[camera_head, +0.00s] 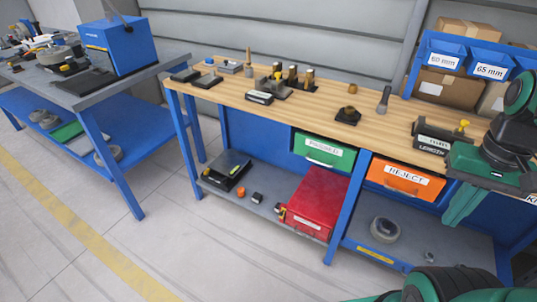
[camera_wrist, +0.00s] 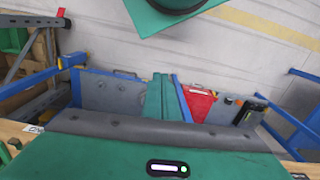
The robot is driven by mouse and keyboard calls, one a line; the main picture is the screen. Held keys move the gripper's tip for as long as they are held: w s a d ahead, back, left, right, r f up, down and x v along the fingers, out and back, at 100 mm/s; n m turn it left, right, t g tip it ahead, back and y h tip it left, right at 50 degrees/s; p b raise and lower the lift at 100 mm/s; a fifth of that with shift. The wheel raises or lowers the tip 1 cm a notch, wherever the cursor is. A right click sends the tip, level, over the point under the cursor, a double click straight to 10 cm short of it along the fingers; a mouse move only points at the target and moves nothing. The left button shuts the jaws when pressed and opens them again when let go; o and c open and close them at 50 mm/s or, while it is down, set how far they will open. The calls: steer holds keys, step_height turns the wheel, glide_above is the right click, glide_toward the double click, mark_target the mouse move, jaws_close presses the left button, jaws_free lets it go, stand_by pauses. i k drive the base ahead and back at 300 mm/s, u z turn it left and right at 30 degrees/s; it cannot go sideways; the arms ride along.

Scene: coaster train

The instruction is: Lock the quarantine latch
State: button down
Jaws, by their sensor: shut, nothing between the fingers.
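No part in view carries a readable quarantine label, and I cannot pick out the latch for certain. The red box also shows in the wrist view (camera_wrist: 200,104), right of my fingers. My gripper (camera_head: 462,205) is at the right, in front of the bench and beside the orange REJECT drawer (camera_head: 404,180). Its green fingers (camera_wrist: 160,92) are together and empty, apart from the red box.
A green-fronted drawer (camera_head: 323,152) sits left of the REJECT drawer, both closed. A black case (camera_head: 226,170) and a round grey part (camera_head: 385,230) are on the lower shelves. The bench top (camera_head: 330,95) holds several small tools. The floor (camera_head: 200,240) in front is clear.

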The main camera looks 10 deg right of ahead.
mark_target(281, 215)
steer(key=k, duration=1.35)
steer(key=u, duration=0.45)
steer(key=i, duration=1.8)
steer(key=z, duration=0.45)
